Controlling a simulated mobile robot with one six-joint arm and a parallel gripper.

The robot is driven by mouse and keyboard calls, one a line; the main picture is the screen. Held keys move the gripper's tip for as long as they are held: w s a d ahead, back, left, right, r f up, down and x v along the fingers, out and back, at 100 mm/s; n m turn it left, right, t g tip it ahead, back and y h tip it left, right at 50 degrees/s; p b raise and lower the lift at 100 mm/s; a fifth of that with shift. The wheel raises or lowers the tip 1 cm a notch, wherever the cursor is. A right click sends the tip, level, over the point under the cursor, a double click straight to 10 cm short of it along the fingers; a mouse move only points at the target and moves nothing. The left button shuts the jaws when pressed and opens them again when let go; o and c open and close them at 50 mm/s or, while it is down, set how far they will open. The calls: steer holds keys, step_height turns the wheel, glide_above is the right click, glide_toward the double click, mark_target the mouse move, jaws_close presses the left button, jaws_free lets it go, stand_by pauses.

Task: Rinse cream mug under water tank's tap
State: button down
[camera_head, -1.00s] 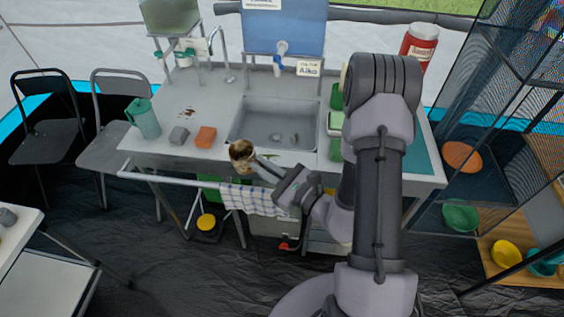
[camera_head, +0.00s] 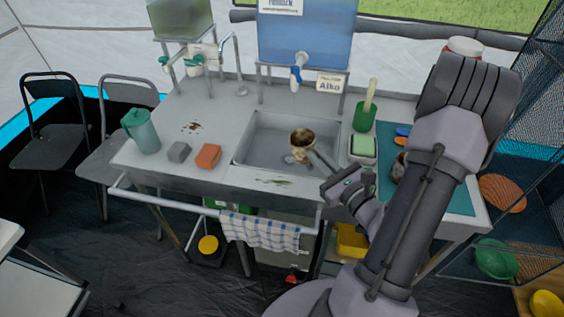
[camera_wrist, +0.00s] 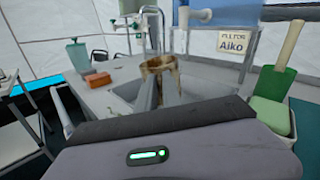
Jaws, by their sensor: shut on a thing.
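The cream mug (camera_head: 302,138), stained brown, is held by my gripper (camera_head: 311,156), which is shut on it. The mug is over the sink basin (camera_head: 262,143), mouth upward, and it also shows in the wrist view (camera_wrist: 160,74). The blue water tank (camera_head: 307,34) stands on a frame behind the sink. Its blue-and-white tap (camera_head: 296,72) is farther back than the mug, apart from it. No water stream is visible from the tap. The wrist view shows part of the tap (camera_wrist: 186,14) above and behind the mug.
A green-tinted tank (camera_head: 180,17) with taps and a curved metal faucet (camera_head: 238,70) stand behind left. A teal jug (camera_head: 141,130), grey block (camera_head: 179,152) and orange sponge (camera_head: 208,156) are left of the sink. A green brush holder (camera_head: 364,117) and a sponge tray (camera_head: 362,149) stand right.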

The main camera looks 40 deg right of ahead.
mark_target(309, 131)
steer(key=w+d+f+p, duration=0.1)
steer(key=w+d, duration=0.1)
steer(key=w, duration=0.2)
steer(key=w+d+f, duration=0.1)
steer(key=w+d, duration=0.2)
steer(key=w+d+f+p, duration=0.1)
steer(key=w+d, duration=0.1)
steer(key=w, duration=0.2)
steer(key=shift+w+d+p, duration=0.25)
steer(key=shift+w+p, duration=0.05)
steer(key=shift+w, duration=0.05)
steer(key=shift+d, duration=0.15)
stand_by(0.3)
steer(key=shift+s+d+r, duration=0.1)
steer(key=shift+s+d, duration=0.2)
steer(key=shift+d, duration=0.05)
steer(key=shift+w+a, duration=0.1)
steer(key=shift+w+a, duration=0.2)
steer(key=shift+a, duration=0.25)
